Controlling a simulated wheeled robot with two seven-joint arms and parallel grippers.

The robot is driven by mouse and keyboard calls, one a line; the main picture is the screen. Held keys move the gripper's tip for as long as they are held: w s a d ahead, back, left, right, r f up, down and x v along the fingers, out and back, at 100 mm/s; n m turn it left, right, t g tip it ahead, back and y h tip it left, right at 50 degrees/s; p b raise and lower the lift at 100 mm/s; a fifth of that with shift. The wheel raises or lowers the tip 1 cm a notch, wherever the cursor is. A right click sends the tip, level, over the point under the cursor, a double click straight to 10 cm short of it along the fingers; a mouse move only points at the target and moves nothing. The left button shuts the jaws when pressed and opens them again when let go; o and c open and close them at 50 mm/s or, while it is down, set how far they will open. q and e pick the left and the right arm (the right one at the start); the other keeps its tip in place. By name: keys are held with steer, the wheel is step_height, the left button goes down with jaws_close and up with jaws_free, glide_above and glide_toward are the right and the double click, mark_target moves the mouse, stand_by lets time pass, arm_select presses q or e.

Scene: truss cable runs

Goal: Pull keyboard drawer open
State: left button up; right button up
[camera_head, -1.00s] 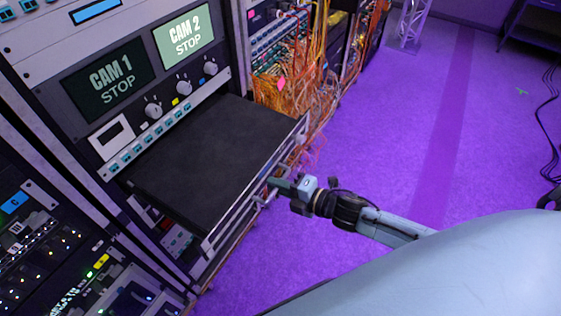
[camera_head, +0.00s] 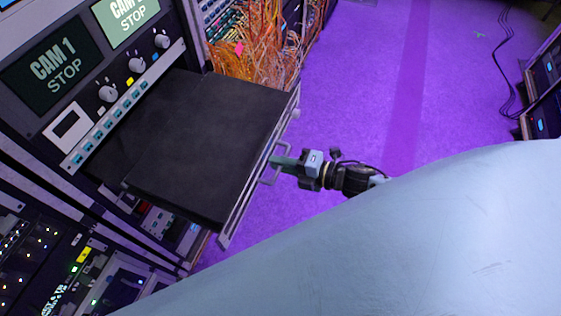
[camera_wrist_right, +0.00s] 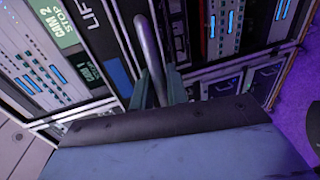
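The keyboard drawer (camera_head: 205,150) is a flat black tray standing well out of the rack below the CAM 1 and CAM 2 panel. Its grey front rail (camera_head: 237,208) carries a U-shaped handle (camera_head: 264,181). My right gripper (camera_head: 282,162) is at this handle from the right, its fingers around the bar. In the right wrist view the handle bar (camera_wrist_right: 150,45) runs down between the two fingers, and the gripper looks shut on it; the exact contact is hidden behind the gripper body. My left gripper is not in view.
The rack panel with knobs (camera_head: 108,93) stands behind the drawer. Loose orange cables (camera_head: 262,50) hang beside it at the back. The purple floor (camera_head: 370,90) right of the drawer is clear. Black cables (camera_head: 503,75) and another rack (camera_head: 543,95) are at the far right.

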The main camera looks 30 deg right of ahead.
stand_by(0.4)
steer(key=b+v, duration=0.1)
steer(key=v, duration=1.2)
steer(key=shift+s+d+r, duration=0.15)
steer(key=d+f+m+h+b, duration=0.2)
steer(key=d+f+m+h, duration=0.15)
steer(key=f, duration=0.55)
steer(key=d+f+m+h+b, duration=0.25)
steer(key=d+f+m, duration=0.2)
steer(key=f, duration=0.45)
steer(key=s+f+m+g+h+b, duration=0.2)
steer(key=s+f+m, duration=0.2)
steer(key=f, duration=0.5)
steer(key=s+f+m+g+h+b, duration=0.15)
steer(key=s+f+m, duration=0.25)
steer(key=f, duration=0.4)
steer(key=s+a+f+m+g+b, duration=0.2)
steer(key=s+a+f+m+g, duration=0.1)
steer(key=s+f, duration=0.4)
steer(key=s+a+f+m+g+b, duration=0.1)
steer(key=s+a+f+m+g, duration=0.3)
steer(key=s+a+f, duration=0.3)
steer(key=s+f+h, duration=0.1)
steer(key=s, duration=0.2)
steer(key=shift+s+a+f+m+b, duration=0.15)
steer(key=shift+a+f+m+b, duration=0.05)
steer(key=shift+a+m+b, duration=0.2)
steer(key=shift+g, duration=0.25)
